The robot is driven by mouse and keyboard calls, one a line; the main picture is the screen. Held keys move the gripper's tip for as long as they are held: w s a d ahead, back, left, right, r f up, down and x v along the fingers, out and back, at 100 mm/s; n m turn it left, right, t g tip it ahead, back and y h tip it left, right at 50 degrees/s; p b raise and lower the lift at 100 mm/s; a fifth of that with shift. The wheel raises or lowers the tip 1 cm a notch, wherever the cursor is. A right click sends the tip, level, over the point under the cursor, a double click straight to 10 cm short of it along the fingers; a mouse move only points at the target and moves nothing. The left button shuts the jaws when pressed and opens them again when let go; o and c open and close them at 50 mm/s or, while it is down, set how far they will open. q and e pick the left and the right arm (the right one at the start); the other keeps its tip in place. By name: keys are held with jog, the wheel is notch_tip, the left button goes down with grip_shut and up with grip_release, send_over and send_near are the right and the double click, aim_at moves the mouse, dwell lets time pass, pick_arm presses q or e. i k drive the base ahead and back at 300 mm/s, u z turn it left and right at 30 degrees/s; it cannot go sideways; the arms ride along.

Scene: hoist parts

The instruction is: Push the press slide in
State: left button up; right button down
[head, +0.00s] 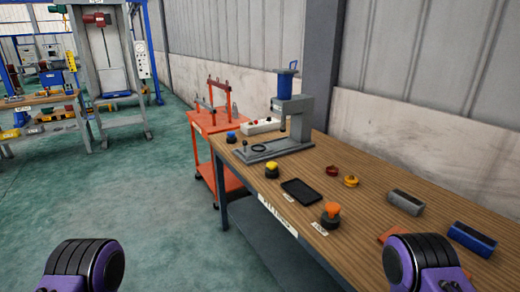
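A grey bench press (292,112) with a blue cylinder on top stands at the far end of the wooden workbench. A flat grey plate that looks like the press slide (272,151) sticks out low from the press toward the left. It carries a dark ring, and a small upright knob (244,143) stands near its outer end. How far the slide reaches under the press head is hard to tell. Only purple and black joints of my two arms show at the bottom edge. Neither gripper is in view, and nothing of mine touches the press.
The workbench (330,160) holds an orange-topped button (331,215), a yellow-topped button (271,169), a black tablet (301,190), small rings and grey and blue blocks. A red cart (216,122) stands beyond the bench.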

aim_at(258, 150)
jog(key=k, duration=0.25)
jog(key=u, duration=0.85)
jog(key=i, duration=1)
jog(key=z, duration=0.75)
jog(key=i, duration=0.95)
jog(key=z, duration=0.85)
